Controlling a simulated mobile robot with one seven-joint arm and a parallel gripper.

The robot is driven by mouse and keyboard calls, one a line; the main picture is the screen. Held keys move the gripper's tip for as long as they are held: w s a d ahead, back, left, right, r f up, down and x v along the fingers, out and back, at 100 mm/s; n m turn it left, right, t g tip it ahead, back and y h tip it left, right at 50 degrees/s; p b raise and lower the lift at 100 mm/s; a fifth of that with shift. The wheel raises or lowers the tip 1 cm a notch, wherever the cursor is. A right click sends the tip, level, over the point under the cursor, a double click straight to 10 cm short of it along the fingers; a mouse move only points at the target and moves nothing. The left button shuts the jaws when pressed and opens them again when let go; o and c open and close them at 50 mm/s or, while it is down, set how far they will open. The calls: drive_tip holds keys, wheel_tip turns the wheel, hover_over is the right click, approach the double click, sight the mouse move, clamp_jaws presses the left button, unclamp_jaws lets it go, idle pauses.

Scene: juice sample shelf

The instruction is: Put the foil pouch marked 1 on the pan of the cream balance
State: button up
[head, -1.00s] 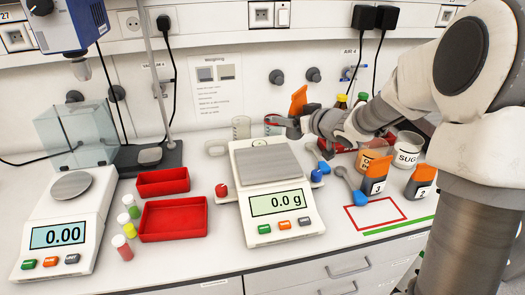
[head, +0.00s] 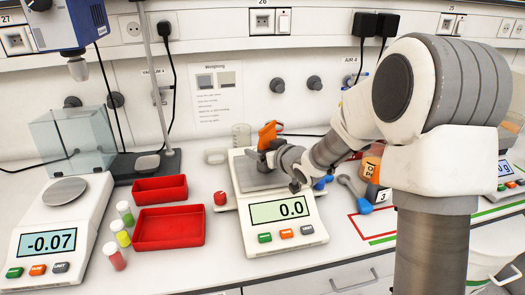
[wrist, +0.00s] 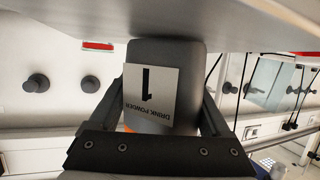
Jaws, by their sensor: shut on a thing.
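The foil pouch marked 1 (wrist: 165,62) is held between the two fingers of my gripper (wrist: 163,100) in the wrist view, its label upside down there. In the head view its orange top (head: 268,133) shows above my gripper (head: 267,151), over the cream balance (head: 284,236). The pan (head: 250,178) is partly hidden by my gripper. The pouch's base is close to a pale surface in the wrist view; I cannot tell whether it touches the pan. The balance display (head: 279,210) reads 0.0.
Another balance (head: 60,225) on the left reads -0.07. Red trays (head: 170,228) and several capped vials (head: 122,232) stand between the two balances. A pouch marked 3 (head: 379,194) and a blue-ended scoop (head: 355,194) are to the right, near a red outline (head: 362,229).

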drive_tip(key=shift+f, duration=0.15)
drive_tip(key=o, duration=1.5)
drive_tip(key=shift+c, duration=0.2)
